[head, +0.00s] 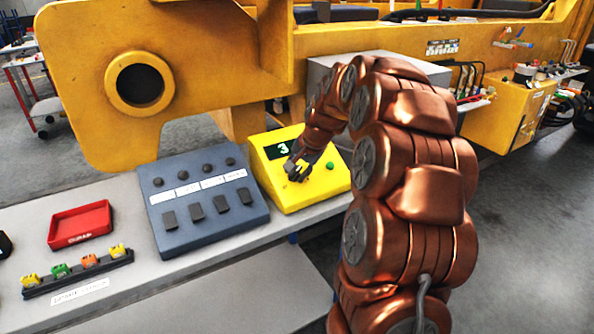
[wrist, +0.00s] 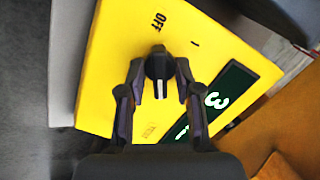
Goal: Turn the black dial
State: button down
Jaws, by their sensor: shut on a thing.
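The black dial (wrist: 157,64) is on the face of a yellow control box (head: 318,196). In the wrist view it stands between my fingertips, with the word OFF above it and a mark like "I" to its upper right. My gripper (head: 299,171) is at the front of the box, and its two fingers (wrist: 158,78) are shut on the dial, one on each side. In the head view my gripper hides the dial. A dark display (head: 279,151) on the box shows a green 3; it also appears in the wrist view (wrist: 236,84).
A green button (head: 330,165) sits right of my gripper. A blue-grey panel (head: 180,231) with knobs and switches stands left of the box. A red tray (head: 80,224) and a black rack (head: 78,273) of small coloured pieces lie farther left. A large yellow casting (head: 75,75) rises behind.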

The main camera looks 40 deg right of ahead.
jog(key=c, duration=1.2)
grip_release()
jog(key=shift+o, duration=0.2)
jog(key=shift+r, duration=0.15)
jog(key=v, duration=1.1)
jog(key=shift+s+r, duration=0.25)
jog(key=shift+r, duration=0.05)
